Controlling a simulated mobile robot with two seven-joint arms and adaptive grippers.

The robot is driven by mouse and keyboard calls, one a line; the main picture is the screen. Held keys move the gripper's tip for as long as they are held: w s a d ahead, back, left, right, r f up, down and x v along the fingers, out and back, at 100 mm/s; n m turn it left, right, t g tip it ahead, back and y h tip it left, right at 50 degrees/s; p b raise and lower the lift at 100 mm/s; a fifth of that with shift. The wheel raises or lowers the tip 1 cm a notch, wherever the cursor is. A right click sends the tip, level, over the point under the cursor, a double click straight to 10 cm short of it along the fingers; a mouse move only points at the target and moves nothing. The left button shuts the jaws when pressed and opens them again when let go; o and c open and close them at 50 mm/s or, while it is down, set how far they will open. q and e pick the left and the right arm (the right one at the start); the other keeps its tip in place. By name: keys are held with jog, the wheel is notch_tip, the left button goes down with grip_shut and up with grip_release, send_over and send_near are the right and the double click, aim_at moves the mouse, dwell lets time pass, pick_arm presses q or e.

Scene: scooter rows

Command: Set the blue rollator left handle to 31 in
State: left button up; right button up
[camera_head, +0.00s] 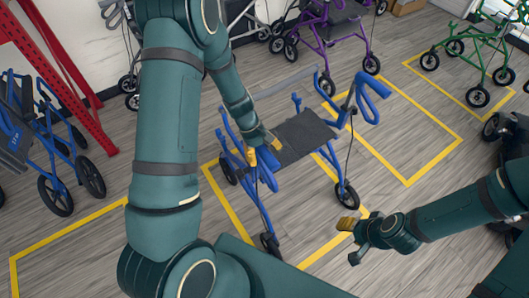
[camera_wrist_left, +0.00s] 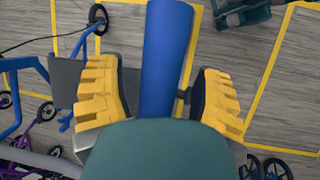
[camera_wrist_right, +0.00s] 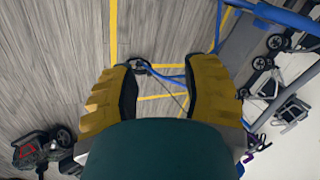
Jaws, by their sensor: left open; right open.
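The blue rollator (camera_head: 305,138) with a dark seat stands upright on the floor in the middle of the head view. My left gripper (camera_head: 264,150) is at its left side, by a blue handle (camera_head: 267,174) partly hidden behind the fingers. In the left wrist view a thick blue tube (camera_wrist_left: 166,55) lies between the yellow fingers, with gaps visible on both sides; the gripper is open around it. My right gripper (camera_head: 351,231) is open and empty, in front of the rollator's lower right. The right wrist view shows blue frame parts (camera_wrist_right: 178,78) beyond its fingers. No height scale is readable.
Another blue rollator (camera_head: 45,140) stands at the far left, by a red rack (camera_head: 62,60). A purple rollator (camera_head: 330,28) is behind and a green one (camera_head: 480,50) at the right. Yellow floor lines (camera_head: 415,170) mark bays; the bay at right is clear.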

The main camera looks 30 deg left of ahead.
aim_at(263, 164)
pick_arm(q)
grip_shut()
notch_tip(263, 164, down, 8)
jog(key=b, duration=0.6)
jog(key=shift+s, duration=0.1)
grip_release()
jog(key=shift+r, duration=0.1)
